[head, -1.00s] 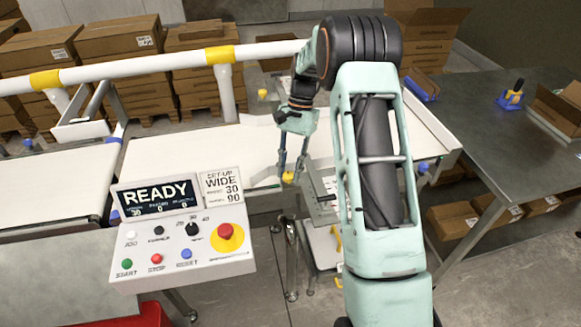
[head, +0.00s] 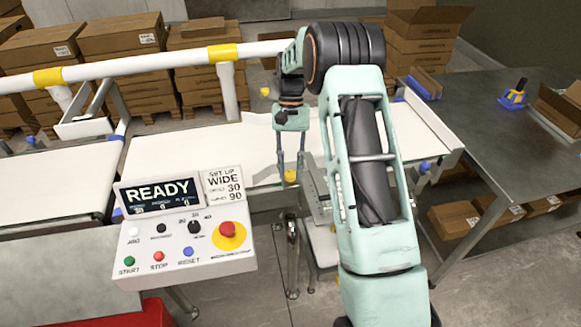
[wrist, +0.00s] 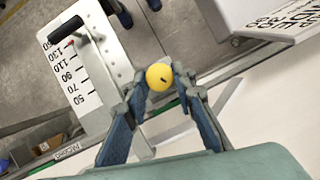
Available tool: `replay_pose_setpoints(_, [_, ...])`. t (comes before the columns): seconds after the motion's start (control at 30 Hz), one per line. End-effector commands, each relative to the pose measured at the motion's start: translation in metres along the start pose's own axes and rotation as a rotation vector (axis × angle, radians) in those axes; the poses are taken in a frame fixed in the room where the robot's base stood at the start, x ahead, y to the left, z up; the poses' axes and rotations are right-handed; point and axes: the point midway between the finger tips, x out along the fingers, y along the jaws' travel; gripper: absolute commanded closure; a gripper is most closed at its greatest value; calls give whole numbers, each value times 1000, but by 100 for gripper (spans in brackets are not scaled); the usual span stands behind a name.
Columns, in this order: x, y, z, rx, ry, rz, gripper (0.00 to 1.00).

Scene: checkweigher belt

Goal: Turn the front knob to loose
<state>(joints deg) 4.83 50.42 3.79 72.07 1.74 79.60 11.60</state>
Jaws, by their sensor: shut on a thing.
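The front knob (head: 290,176) is a small yellow round knob at the near edge of the white belt. It also shows in the wrist view (wrist: 159,77), with a small dark mark on its face. My gripper (head: 290,170) reaches down over it, and its two fingers are shut on the knob from both sides. In the wrist view the fingertips (wrist: 160,80) press against the knob's left and right. The knob's shaft is hidden, and I cannot tell whether it is tight or loose.
A white scale plate (wrist: 85,80) with numbers and a black handle is beside the knob. The control panel (head: 188,262) reads READY and WIDE, left of my arm. Another yellow knob (head: 265,91) is at the belt's far side. A grey table (head: 480,130) stands at right.

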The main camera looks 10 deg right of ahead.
Motion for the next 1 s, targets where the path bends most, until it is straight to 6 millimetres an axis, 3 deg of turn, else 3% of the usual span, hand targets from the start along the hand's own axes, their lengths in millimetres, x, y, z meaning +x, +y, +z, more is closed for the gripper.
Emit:
replay_pose_setpoints(0.17, [-1, 0, 0, -1, 2, 0, 100])
replay_pose_setpoints(0.2, [-1, 0, 0, -1, 2, 0, 73])
replay_pose_setpoints(0.33, [0, 0, 0, 0, 1, -1, 59])
replay_pose_setpoints(0.7, [-6, 0, 0, 1, 2, -1, 59])
replay_pose_setpoints(1.0, [-60, 0, -1, 0, 5, -2, 59])
